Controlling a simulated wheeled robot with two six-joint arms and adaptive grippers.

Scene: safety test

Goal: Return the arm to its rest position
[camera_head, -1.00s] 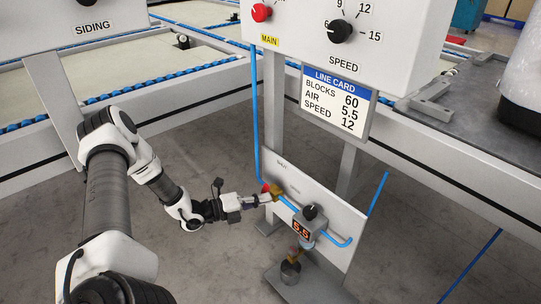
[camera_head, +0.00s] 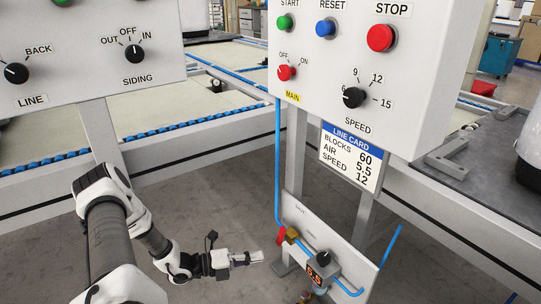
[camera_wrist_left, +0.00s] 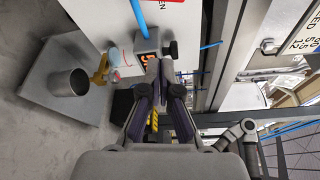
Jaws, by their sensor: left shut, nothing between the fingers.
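My left gripper (camera_head: 259,257) is in the lower middle of the head view, pointing right, shut and empty. It is a short way left of the red valve handle (camera_head: 281,239) on the brass valve (camera_head: 291,234), with a visible gap between them. In the left wrist view the closed fingertips (camera_wrist_left: 163,66) reach up towards the regulator display (camera_wrist_left: 148,60); the brass valve (camera_wrist_left: 102,68) is to their left. The left arm is bent, coming in from the lower left. My right gripper is not in view.
The white valve panel (camera_head: 345,247) carries a blue hose and a regulator reading about 5.5 (camera_head: 315,277). Above stand the speed control box (camera_head: 350,60) and line control box (camera_head: 80,50). A conveyor frame (camera_head: 200,135) runs behind. Grey floor around the gripper is clear.

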